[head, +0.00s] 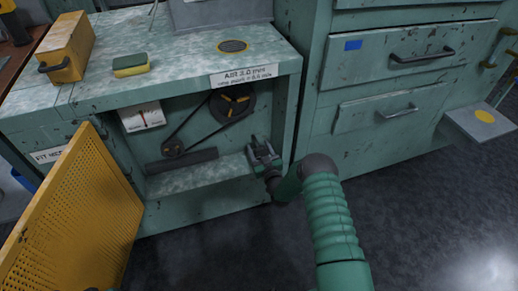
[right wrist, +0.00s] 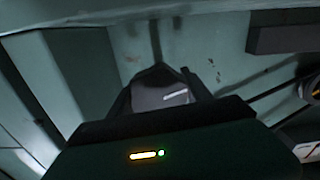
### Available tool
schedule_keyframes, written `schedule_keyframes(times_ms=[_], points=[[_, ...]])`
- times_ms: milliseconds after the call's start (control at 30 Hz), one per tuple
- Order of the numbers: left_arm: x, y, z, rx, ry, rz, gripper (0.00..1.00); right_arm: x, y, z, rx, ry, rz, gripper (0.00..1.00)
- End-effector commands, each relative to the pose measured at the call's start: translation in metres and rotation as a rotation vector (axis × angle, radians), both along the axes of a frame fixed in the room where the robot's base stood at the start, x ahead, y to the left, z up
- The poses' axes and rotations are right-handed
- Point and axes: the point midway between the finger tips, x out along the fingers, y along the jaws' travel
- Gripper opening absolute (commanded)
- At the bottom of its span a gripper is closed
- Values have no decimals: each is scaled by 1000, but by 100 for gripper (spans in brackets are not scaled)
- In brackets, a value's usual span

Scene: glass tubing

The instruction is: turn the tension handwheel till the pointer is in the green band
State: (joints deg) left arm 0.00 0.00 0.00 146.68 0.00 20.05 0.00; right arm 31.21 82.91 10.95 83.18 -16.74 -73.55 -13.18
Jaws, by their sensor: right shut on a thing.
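The tension gauge (head: 142,116) has a white face with a red mark and a dark pointer. It stands at the upper left inside the open bay; I cannot make out a green band or the exact reading. My right gripper (head: 262,156) is inside the bay's right side, shut on a dark grey piece (right wrist: 165,92), seemingly the handwheel, between its fingers in the right wrist view. The fingers and hand hide most of it in both views. My left gripper is not in view.
A belt runs between a large pulley (head: 232,103) and a small pulley (head: 173,149), left of my gripper. A dark bar (head: 182,162) lies below. A yellow perforated panel (head: 75,215) stands at the front left. The bay's right wall is close to my gripper.

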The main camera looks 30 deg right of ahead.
Motion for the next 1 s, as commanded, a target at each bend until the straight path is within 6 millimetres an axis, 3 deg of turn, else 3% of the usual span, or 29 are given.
schedule_keyframes(times_ms=[100,533,567,600,700,1000], points=[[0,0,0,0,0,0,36,0,0,0,0,1,0,17],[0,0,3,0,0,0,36,0,1,-1,-105,26,1,17],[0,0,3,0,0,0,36,0,1,-1,-105,26,1,61],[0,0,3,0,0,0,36,0,1,-1,-105,26,1,66],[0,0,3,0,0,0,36,0,1,-1,-104,26,1,79],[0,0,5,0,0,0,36,-1,1,0,-104,26,0,79]])
